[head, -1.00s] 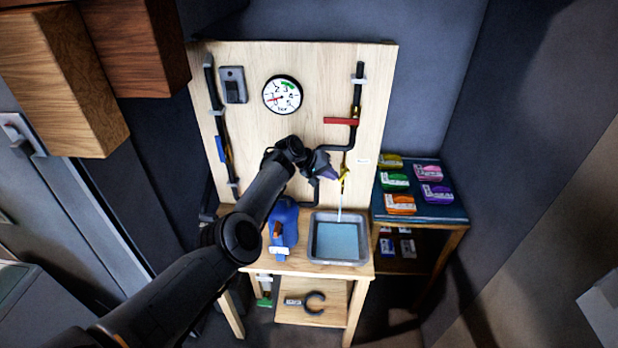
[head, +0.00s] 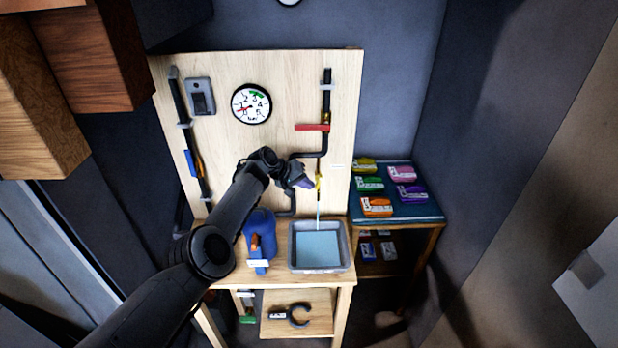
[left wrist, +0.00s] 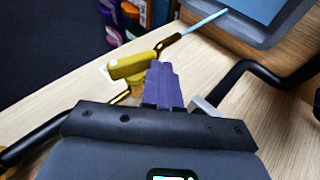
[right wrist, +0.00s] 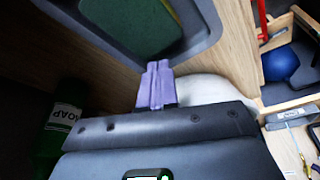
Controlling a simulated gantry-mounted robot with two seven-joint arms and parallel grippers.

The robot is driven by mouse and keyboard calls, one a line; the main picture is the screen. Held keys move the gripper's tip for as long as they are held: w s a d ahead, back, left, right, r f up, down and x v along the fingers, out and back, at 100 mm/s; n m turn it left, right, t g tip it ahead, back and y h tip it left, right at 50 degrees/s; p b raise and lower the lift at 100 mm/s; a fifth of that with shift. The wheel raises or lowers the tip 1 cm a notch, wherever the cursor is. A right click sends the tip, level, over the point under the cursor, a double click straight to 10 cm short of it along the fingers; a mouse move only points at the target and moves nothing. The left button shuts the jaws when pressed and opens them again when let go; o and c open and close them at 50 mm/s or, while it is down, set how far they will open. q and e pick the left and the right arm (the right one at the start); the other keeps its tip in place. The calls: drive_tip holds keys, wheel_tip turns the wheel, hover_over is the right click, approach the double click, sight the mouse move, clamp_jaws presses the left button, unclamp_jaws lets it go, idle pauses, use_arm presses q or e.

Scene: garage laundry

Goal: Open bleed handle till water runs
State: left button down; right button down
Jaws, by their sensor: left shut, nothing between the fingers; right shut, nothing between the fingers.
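The yellow bleed handle (left wrist: 132,64) shows in the left wrist view beside the brass spout (left wrist: 168,44). A thin stream of water (left wrist: 205,22) leaves the spout. In the head view the yellow handle (head: 319,182) is small, and the stream (head: 318,209) falls into the grey basin (head: 347,262), which holds pale blue water. My left gripper (head: 306,183) is shut and empty just left of the handle. In the left wrist view its purple fingertips (left wrist: 160,70) are close against the handle; I cannot tell whether they touch. My right gripper (right wrist: 156,68) is shut and empty, outside the head view.
The wooden board carries a pressure gauge (head: 251,104), a red lever (head: 312,127) and a blue handle (head: 190,163). A blue jug (head: 259,232) stands left of the basin. A side table (head: 430,214) holds several coloured packs. A green soap bottle (right wrist: 62,125) is near my right gripper.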

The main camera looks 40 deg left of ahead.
drive_tip(key=shift+d+r, duration=0.1)
drive_tip(key=shift+d, duration=0.05)
idle(0.3)
drive_tip(key=shift+r+p, duration=0.75)
drive_tip(key=shift+p, duration=0.1)
